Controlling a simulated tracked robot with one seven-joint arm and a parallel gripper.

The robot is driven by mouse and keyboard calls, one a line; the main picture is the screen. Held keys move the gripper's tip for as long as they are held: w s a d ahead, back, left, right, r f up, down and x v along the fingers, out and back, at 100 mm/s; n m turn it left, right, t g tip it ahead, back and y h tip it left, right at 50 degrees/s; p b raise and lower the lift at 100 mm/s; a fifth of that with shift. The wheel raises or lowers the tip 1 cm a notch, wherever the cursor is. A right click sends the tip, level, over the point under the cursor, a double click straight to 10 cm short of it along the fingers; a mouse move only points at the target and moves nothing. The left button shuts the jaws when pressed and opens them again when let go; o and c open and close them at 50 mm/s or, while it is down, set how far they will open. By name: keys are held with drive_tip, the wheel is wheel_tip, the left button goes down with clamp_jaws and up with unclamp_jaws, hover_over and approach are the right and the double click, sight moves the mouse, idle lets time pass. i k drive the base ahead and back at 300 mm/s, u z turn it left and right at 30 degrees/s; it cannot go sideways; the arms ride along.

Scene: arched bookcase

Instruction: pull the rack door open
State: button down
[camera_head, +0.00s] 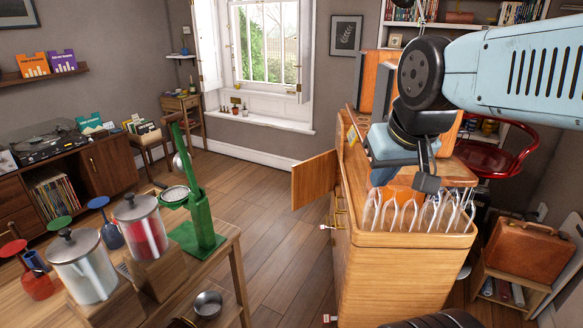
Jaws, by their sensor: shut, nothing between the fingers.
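A wooden cabinet (405,270) stands at the centre right, with a small wire rack of pale, curved pieces (420,210) along its top. A wooden door panel (314,180) sticks out to the left from the cabinet's far left side, so it stands open at an angle. Small brass handles (340,212) show on the cabinet's left face below it. My gripper (428,184) is shut and empty, pointing down just above the cabinet top, at the wire rack. It is well to the right of the door panel and apart from it. Whether it touches the rack is unclear.
A brown case (522,250) sits on a small shelf at right, near a red chair (495,155). Bare floor (265,185) lies left of the door panel.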

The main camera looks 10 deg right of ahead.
sight(312, 177)
drive_tip(key=u, duration=0.05)
drive_tip(key=i, duration=0.85)
drive_tip(key=z, duration=0.1)
